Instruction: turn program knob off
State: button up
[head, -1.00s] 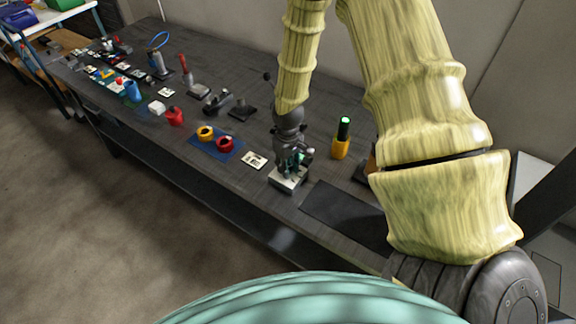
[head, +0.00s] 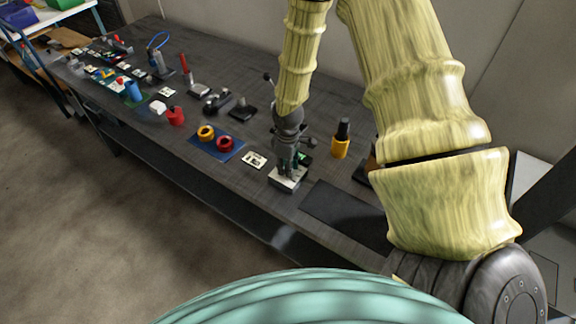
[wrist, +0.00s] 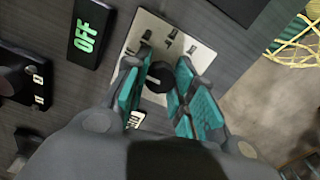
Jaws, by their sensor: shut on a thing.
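The program knob (wrist: 160,78) is a round black knob with a pale pointer mark on a light metal panel (wrist: 200,57). In the wrist view, the teal-padded fingers of my gripper (wrist: 162,72) stand on both sides of the knob, shut on it. Beside the panel, a black display (wrist: 88,36) reads OFF in green letters. In the head view, my gripper (head: 289,168) points down onto the pale panel box (head: 287,185) near the table's front edge. The knob is hidden there.
A yellow post with a dark top (head: 341,142) stands right of my gripper. A white plate (head: 254,160) lies to the left, beyond it a blue mat (head: 217,150) with yellow and red rings. A dark flat pad (head: 345,212) lies right of the panel.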

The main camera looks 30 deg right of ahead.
jog(key=shift+w, duration=0.15)
jog(key=o, duration=1.1)
jog(key=shift+c, duration=0.2)
jog(key=shift+r, duration=0.15)
notch_tip(320, 180, up, 12)
jog(key=shift+f, duration=0.2)
